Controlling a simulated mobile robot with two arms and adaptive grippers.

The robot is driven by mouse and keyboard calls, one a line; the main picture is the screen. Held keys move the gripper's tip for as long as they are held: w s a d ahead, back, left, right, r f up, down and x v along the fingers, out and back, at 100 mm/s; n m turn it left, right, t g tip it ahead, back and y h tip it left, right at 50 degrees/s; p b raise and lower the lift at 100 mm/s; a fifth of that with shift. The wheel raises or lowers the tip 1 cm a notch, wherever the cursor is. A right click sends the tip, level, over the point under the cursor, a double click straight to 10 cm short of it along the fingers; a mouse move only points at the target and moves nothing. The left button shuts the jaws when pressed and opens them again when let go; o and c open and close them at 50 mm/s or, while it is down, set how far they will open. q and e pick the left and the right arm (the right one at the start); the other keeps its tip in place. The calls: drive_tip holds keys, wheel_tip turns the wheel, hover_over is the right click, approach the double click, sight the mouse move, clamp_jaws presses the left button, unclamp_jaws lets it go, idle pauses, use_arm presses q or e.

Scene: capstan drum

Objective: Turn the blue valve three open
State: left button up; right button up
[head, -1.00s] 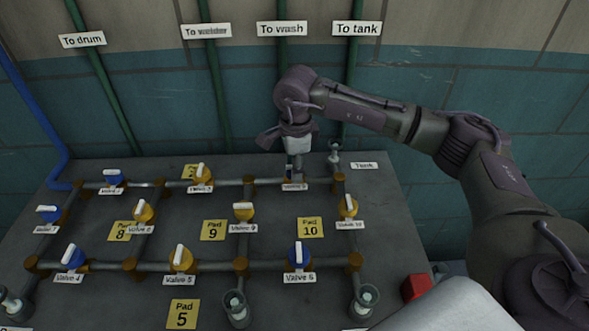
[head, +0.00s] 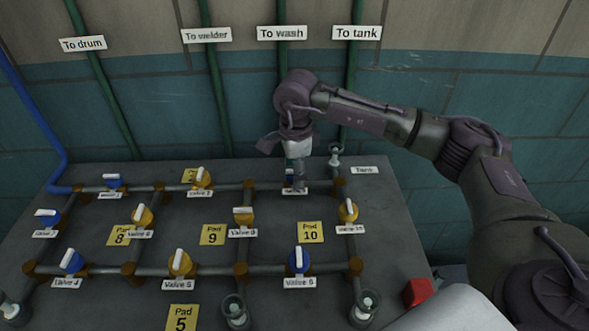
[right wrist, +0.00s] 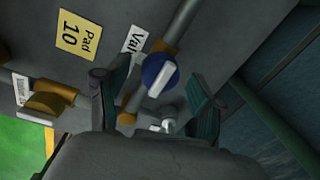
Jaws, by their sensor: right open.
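Valve three, a blue knob with a white lever handle, shows in the right wrist view (right wrist: 160,72) on a grey pipe. Its handle lies roughly along the pipe there. In the head view the valve (head: 289,176) is at the back right of the panel, largely hidden by my gripper, and its label is partly covered. My right gripper (head: 297,178) points down over it. In the right wrist view the open fingers (right wrist: 155,85) stand apart on either side of the knob. I cannot tell whether either finger touches it. My left gripper is not in view.
Blue valve 6 (head: 299,260) and yellow valve 10 (head: 348,211) are nearby on the pipes. Yellow valve 2 (head: 202,178) is left on the same pipe. An upright fitting (head: 335,158) stands close to the gripper's right. Green pipes (head: 350,95) run up the wall behind.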

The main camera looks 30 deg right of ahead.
drive_tip(key=shift+r, duration=0.1)
wheel_tip(320, 180, up, 12)
drive_tip(key=shift+s, duration=0.45)
drive_tip(key=shift+a+f, duration=0.15)
drive_tip(key=shift+f, duration=0.05)
